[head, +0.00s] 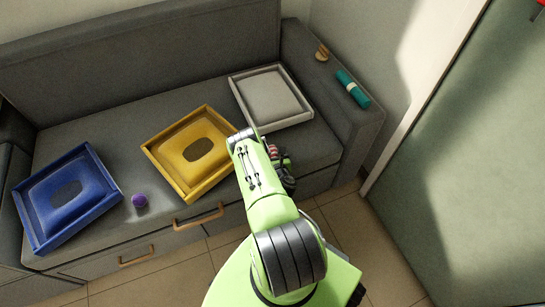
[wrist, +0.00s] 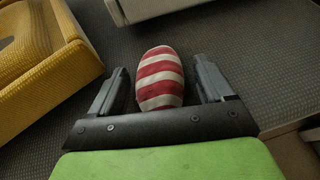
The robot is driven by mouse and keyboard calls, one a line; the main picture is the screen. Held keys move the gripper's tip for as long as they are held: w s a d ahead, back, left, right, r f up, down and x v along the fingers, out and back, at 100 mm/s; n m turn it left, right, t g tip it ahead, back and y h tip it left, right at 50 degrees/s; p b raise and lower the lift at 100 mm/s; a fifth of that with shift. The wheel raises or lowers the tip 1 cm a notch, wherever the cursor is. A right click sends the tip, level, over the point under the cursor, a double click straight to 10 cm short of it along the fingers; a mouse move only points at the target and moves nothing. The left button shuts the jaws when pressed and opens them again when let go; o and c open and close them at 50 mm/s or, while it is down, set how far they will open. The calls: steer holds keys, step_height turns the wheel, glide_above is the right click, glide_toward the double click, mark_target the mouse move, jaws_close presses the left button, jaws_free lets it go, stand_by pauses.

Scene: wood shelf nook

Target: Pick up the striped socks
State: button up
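The striped socks (wrist: 160,78) are a rolled red and white bundle on the dark grey seat. In the wrist view they lie between the two open fingers of my gripper (wrist: 163,85), with a gap showing on each side. In the head view only a small red and white bit of the socks (head: 273,151) shows beside my arm. My gripper (head: 281,163) is mostly hidden there by my green arm.
On the seat stand a blue tray (head: 27,213), a yellow tray (head: 158,153) and a grey-white tray (head: 241,98). A purple ball (head: 139,200) lies between blue and yellow. A teal roll (head: 352,89) and a small wooden item (head: 322,52) sit on the right armrest.

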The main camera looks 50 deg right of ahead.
steer(key=c, duration=1)
